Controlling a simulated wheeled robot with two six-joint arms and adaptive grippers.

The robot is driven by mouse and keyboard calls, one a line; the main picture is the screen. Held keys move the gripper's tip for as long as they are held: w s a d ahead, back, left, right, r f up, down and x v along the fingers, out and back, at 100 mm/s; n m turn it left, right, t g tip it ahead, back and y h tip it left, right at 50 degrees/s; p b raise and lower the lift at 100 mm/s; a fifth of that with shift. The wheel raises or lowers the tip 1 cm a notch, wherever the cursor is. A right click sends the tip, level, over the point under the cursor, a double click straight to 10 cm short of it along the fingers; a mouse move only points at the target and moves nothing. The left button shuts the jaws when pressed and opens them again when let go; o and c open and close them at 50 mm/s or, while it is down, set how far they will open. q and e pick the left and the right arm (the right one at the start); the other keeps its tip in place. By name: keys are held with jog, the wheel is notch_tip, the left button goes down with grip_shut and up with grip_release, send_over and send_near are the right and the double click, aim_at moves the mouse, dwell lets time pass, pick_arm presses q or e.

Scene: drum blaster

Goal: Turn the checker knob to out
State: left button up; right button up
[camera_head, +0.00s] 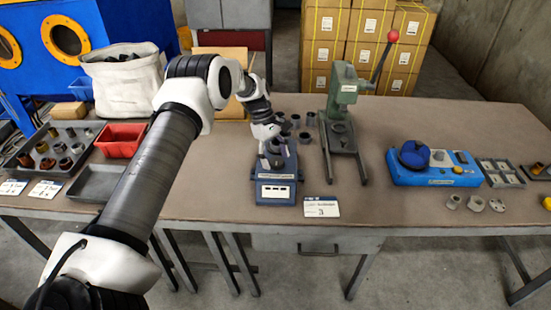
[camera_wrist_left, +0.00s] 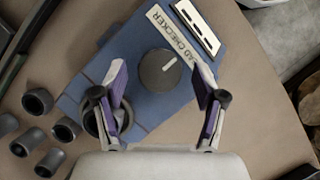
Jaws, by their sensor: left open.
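The checker (camera_head: 275,190) is a blue box on the table in the head view. In the left wrist view its blue top (camera_wrist_left: 142,108) carries a label ending in "AD CHECKER". The round dark grey knob (camera_wrist_left: 158,72) has a white pointer line aimed up and right, toward the label. My left gripper (camera_wrist_left: 158,67) is open, with one purple-padded finger on each side of the knob and a visible gap on both sides. In the head view the gripper (camera_head: 271,152) is over the back of the checker and hides the knob. My right gripper is not in view.
Several grey rings (camera_wrist_left: 37,101) stand left of the checker in the wrist view. A green press (camera_head: 342,105) with a red-tipped lever stands to its right in the head view. A card (camera_head: 321,207) marked 3 lies at the front. A blue device (camera_head: 432,168) sits farther right.

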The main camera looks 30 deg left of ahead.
pick_arm(q)
jog(key=v, duration=1.1)
jog(key=shift+a, duration=0.2)
jog(key=shift+r, duration=0.1)
